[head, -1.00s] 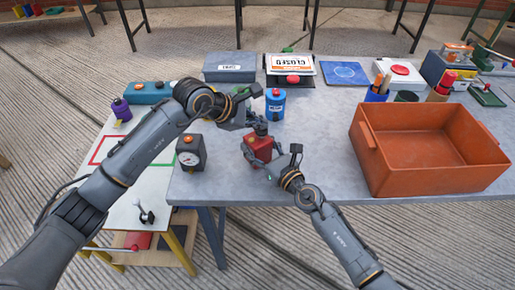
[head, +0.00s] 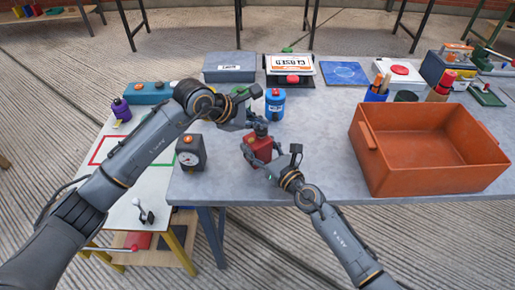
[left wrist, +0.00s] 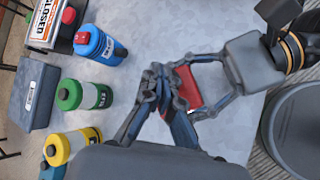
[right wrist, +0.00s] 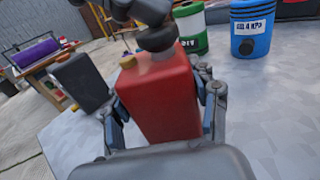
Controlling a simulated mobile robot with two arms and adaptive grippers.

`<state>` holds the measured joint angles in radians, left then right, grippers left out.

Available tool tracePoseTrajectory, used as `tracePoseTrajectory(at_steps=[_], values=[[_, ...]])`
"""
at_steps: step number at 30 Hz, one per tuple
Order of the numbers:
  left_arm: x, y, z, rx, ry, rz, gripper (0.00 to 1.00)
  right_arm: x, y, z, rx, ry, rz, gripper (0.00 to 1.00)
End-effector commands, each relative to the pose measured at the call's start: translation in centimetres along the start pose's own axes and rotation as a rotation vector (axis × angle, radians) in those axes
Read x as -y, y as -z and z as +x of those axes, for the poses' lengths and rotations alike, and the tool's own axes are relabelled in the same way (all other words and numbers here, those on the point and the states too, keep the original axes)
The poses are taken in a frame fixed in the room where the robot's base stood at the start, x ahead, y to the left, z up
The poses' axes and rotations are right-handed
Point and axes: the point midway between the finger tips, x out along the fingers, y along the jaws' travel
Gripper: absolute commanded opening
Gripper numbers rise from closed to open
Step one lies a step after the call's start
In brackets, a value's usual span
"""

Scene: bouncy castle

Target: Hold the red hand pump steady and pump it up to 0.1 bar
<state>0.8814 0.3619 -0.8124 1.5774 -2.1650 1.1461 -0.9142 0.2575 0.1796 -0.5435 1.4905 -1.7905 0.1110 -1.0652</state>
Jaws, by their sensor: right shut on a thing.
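The red hand pump (head: 259,151) stands near the front edge of the grey table, with a dark round piece on top. My right gripper (head: 268,160) is shut on its body, one finger on each side; the right wrist view shows the red body (right wrist: 160,98) between the fingers. My left gripper (head: 256,121) is above the pump, by its top. In the left wrist view its fingertips (left wrist: 163,78) are together and partly cover the red body (left wrist: 187,88). A dark gauge box (head: 190,153) with an orange button stands left of the pump; I cannot read its dial.
A blue canister (head: 275,104) stands just behind the pump. An orange crate (head: 365,150) takes up the right of the table. A white side table (head: 110,180) is at the left. The tabletop between pump and crate is clear.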

Motion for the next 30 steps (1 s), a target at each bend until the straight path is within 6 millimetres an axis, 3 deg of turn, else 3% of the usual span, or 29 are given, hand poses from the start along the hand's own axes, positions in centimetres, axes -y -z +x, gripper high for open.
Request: tracePoseTrajectory(at_steps=[1,30], values=[[0.92,1.06,0.63,-0.022,0.022,-0.008,0.00,-0.29,-0.28,0.06,0.007,-0.005,-0.002,0.06],[1.73,2.03,1.53,-0.024,0.020,-0.007,0.00,-0.38,-0.31,0.11,0.008,-0.007,0.000,0.06]])
